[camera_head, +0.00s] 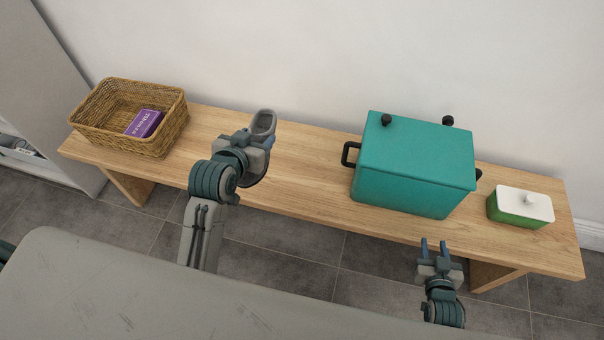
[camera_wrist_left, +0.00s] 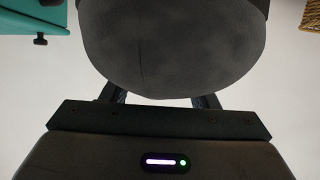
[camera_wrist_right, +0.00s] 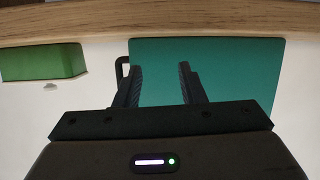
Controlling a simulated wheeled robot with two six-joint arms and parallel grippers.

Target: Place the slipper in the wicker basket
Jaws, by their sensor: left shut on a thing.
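The grey slipper (camera_head: 263,125) is held in my left gripper (camera_head: 262,143), above the bench and right of the basket. In the left wrist view the slipper (camera_wrist_left: 175,45) fills the top middle, with the fingers partly hidden behind it. The wicker basket (camera_head: 173,136) stands at the left end of the bench; its edge also shows in the left wrist view (camera_wrist_left: 311,15). A purple box (camera_head: 145,123) lies inside the basket. My right gripper (camera_head: 433,246) is open and empty in front of the bench, below the teal box.
A teal lidded box (camera_head: 415,165) with black handles stands on the right half of the wooden bench (camera_head: 310,165). A green dish with a white lid (camera_head: 520,207) is at the right end. The bench is clear between basket and teal box. A wall is behind.

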